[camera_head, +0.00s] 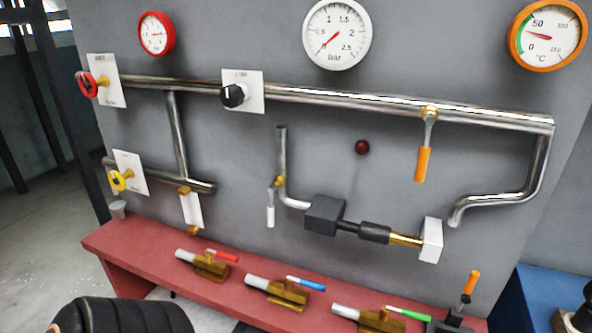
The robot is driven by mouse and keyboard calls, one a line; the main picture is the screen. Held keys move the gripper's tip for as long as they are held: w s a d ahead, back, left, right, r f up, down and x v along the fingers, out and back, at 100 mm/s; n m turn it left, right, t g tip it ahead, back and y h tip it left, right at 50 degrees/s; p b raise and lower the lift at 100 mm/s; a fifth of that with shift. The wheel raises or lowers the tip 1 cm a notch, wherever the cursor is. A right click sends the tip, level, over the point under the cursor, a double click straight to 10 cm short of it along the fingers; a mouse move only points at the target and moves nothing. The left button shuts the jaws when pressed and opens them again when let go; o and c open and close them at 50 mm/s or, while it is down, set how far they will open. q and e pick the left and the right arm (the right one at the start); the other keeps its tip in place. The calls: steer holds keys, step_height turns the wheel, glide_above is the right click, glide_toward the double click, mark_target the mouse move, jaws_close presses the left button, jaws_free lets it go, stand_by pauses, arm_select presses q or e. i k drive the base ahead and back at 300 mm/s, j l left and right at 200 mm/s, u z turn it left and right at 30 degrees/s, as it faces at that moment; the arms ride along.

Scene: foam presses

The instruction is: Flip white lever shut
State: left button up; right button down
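A small white lever (270,216) hangs straight down from a brass valve fitting (280,181) on a thin vertical pipe, left of the panel's middle. A wider white piece (192,210) hangs from a brass fitting on the lower left pipe; I cannot tell whether it is a lever or a tag. An orange lever (423,164) hangs down from the upper pipe at the right. Neither of my grippers can be made out in the head view. A black ribbed part of my own arm shows at the bottom left edge.
A red bench (150,255) below the panel carries brass valves with red (222,254), blue (306,283) and green (409,313) handles. A grey block (324,214) and a white block (431,240) jut out right of the white lever. Gauges hang above.

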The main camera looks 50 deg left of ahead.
mark_target(270, 208)
steer(key=u, duration=1.85)
